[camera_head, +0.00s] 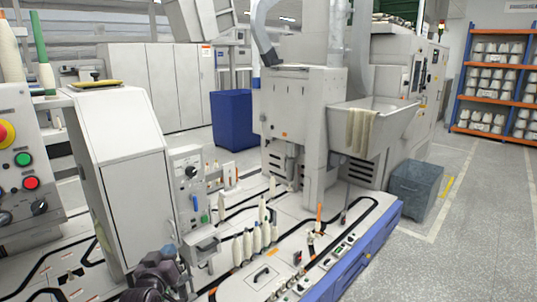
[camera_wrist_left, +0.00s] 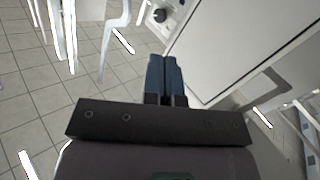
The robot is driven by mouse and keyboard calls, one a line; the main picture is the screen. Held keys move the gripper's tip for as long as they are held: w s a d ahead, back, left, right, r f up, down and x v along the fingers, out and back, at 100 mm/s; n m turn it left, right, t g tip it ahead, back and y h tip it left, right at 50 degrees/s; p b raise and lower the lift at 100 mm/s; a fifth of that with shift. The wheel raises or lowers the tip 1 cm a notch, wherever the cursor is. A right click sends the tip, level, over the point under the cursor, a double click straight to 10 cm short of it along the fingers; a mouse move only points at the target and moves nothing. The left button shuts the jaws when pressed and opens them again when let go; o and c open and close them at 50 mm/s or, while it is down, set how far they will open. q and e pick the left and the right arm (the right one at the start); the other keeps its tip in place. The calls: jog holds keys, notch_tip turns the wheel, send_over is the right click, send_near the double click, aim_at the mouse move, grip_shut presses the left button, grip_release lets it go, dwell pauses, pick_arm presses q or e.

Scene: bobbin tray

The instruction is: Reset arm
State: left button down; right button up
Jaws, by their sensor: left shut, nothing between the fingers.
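My left gripper (camera_head: 168,251) shows at the bottom of the head view, left of centre, as a dark arm end with a bluish tip. It is in front of the white machine cabinet. In the left wrist view its two blue fingers (camera_wrist_left: 166,75) lie side by side, shut and empty. My right gripper is not in either view.
A white cabinet (camera_head: 118,165) and a control box (camera_head: 187,185) stand close to my left gripper. Several bobbins (camera_head: 255,243) stand on the white machine bed to its right. A grey bin (camera_head: 415,188) stands on the floor at right, with open floor beside it.

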pick_arm(q)
jog(key=s+f+m+g, duration=0.1)
jog(key=s+f, duration=0.5)
jog(key=s, duration=0.7)
jog(key=s+a+f+m+g, duration=0.1)
jog(key=s+f+g, duration=0.2)
jog(key=s+f, duration=0.4)
jog(key=s+f+m+g, duration=0.1)
jog(key=s+f, duration=0.5)
jog(key=s, duration=1.2)
jog(key=shift+s+a+f+m+g+y, duration=0.2)
jog(key=shift+s+m+g+y, duration=0.1)
jog(key=shift+g, duration=0.6)
